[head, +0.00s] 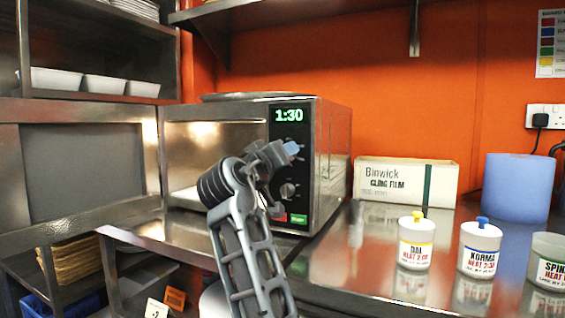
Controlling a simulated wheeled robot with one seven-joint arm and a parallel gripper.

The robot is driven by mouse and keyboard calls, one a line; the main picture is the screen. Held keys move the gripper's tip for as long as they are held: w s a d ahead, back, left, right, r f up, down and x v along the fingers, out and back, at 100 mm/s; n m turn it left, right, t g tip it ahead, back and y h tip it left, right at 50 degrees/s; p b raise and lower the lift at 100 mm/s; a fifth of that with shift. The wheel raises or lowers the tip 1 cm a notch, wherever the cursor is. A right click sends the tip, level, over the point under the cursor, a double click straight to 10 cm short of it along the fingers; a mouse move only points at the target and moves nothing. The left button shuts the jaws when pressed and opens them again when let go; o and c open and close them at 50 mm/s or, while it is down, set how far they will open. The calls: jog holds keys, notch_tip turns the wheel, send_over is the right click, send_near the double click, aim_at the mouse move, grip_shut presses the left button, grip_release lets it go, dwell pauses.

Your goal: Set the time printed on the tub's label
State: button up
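The steel microwave (330,150) stands on the counter, and its green display (289,115) reads 1:30. A dark round knob (288,190) is on its control panel, above a red and a green button (299,218). My gripper (280,165) is in front of the panel, with a pale blue piece at its upper tip; its finger gap and any contact are unclear. A white tub with a yellow knob (416,240) is labelled DAL, heat time blurred. A blue-knobbed tub (480,247) reads KORMA, and a cut-off tub (549,263) reads SPIN.
The microwave's door (85,165) appears swung open to the left. A Binwick cling film box (407,181) and a blue cylinder (517,188) stand at the back right. A shelf with white trays (105,84) is upper left.

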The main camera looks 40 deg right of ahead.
jog(key=shift+f, duration=0.1)
dwell(0.3)
jog(key=o, duration=1)
jog(key=shift+o, duration=0.2)
jog(key=r+v, duration=0.1)
jog(key=v, duration=0.6)
jog(key=shift+a+f, duration=0.4)
jog(key=shift+f, duration=0.15)
jog(key=shift+s, duration=0.1)
